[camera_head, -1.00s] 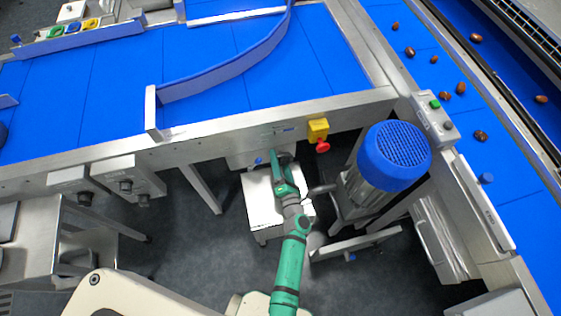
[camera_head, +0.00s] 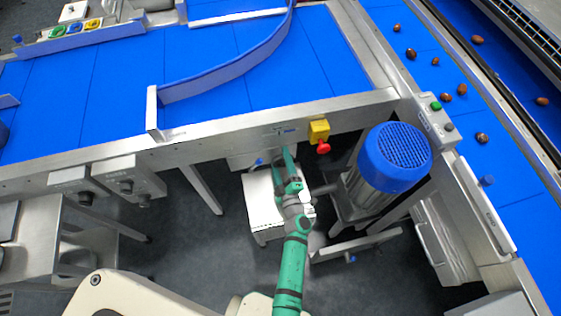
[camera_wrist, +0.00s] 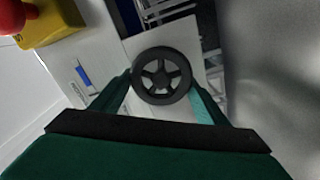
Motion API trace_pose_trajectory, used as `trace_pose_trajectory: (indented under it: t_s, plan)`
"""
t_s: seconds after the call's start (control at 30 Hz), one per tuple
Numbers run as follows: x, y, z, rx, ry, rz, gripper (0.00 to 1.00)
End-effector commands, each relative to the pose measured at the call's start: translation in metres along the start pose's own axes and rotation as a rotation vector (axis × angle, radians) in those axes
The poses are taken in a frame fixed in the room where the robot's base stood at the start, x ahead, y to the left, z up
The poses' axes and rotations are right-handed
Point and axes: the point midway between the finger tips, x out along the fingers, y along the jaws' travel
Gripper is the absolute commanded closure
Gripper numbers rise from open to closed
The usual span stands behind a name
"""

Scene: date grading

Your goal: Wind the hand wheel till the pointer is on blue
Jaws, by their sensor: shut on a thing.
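The hand wheel (camera_wrist: 162,75) is a small black spoked wheel, seen face-on in the wrist view. My gripper (camera_wrist: 163,92) is shut on its rim, with one green finger at the left side and one at the right. In the head view my gripper (camera_head: 289,163) is below the conveyor's side rail and hides most of the wheel. A blue mark (camera_wrist: 84,75) shows on a pale plate left of the wheel in the wrist view. I cannot make out a pointer or where it stands.
A yellow switch box (camera_head: 319,131) with a red knob is on the rail, just above right of my gripper. A blue-capped motor (camera_head: 395,157) stands to the right. A white box (camera_head: 262,205) is beneath my gripper. Dates lie on the right-hand belt (camera_head: 520,215).

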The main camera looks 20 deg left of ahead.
Motion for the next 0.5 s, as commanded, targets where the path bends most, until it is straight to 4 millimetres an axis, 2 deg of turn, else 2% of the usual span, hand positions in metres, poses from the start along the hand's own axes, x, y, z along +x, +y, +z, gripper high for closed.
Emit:
trace_pose_trajectory:
  t_s: [0.5]
  plan:
    - [-0.0007,0.0043,0.0018,0.488,-0.001,-0.001,0.54]
